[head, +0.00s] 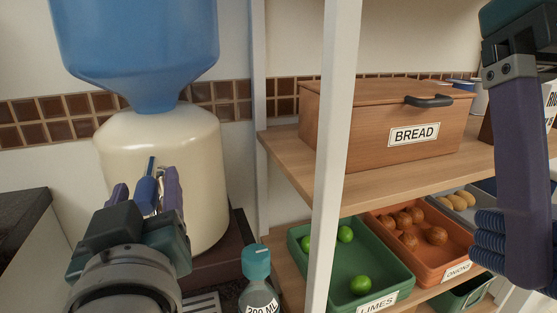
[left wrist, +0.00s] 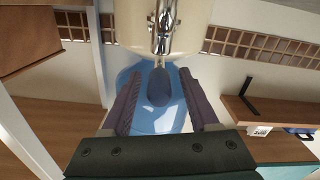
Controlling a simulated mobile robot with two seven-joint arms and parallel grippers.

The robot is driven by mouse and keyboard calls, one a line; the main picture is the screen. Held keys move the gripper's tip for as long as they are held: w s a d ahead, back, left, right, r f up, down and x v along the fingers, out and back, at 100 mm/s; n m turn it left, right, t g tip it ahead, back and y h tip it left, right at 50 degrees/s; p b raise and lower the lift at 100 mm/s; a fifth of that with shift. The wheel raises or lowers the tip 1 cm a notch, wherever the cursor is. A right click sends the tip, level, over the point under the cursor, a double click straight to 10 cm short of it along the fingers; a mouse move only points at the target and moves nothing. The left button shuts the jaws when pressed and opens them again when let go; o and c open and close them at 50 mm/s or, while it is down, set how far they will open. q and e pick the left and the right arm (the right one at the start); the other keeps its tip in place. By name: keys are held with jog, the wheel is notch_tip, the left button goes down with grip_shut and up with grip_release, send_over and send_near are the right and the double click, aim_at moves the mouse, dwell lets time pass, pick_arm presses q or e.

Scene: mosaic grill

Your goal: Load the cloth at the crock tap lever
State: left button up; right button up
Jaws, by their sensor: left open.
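The cream water crock (head: 165,175) stands at the left, with a blue bottle (head: 135,45) upside down on top. Its tap lever (head: 147,192) is dark blue. My left gripper (head: 146,188) is open in front of the crock. In the left wrist view the lever (left wrist: 159,88) lies between the two purple fingers (left wrist: 160,80), with gaps on both sides, below the chrome tap (left wrist: 162,25).
A small bottle (head: 258,292) with a teal cap stands right of my left wrist. A white shelf post (head: 334,130) rises mid-view. The shelves hold a bread box (head: 345,125), a green tray (head: 390,292) of limes and an orange tray (head: 440,262) of onions.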

pick_arm(q)
jog(key=shift+x, duration=1.3)
grip_shut()
dwell(0.5)
